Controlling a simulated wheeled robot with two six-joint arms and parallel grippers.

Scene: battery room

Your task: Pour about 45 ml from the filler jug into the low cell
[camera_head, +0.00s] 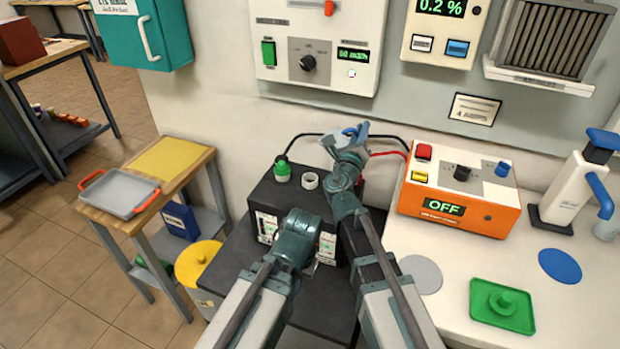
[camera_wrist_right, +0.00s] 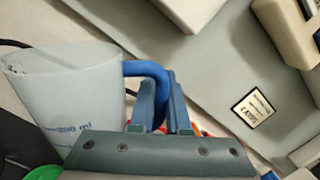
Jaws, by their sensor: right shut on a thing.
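My right gripper (camera_head: 350,138) is shut on the blue handle of the filler jug, above the back right of the black battery (camera_head: 268,190). In the right wrist view the translucent jug (camera_wrist_right: 65,95), with blue print, hangs left of the fingers (camera_wrist_right: 163,92). Its contents and exact tilt are unclear. In the head view the gripper hides most of it. A green cap (camera_head: 282,172) and a white open ring (camera_head: 310,181) sit on the battery top. The front has level windows (camera_head: 266,228). My left gripper (camera_head: 312,266) is low before the battery, its fingers mostly hidden.
An orange charger (camera_head: 460,215) reading OFF stands right of the battery, with red and black cables behind. A green tray (camera_head: 480,318) with a green cap (camera_head: 502,302) lies on the white bench. A grey tray (camera_head: 118,196) sits on the left cart.

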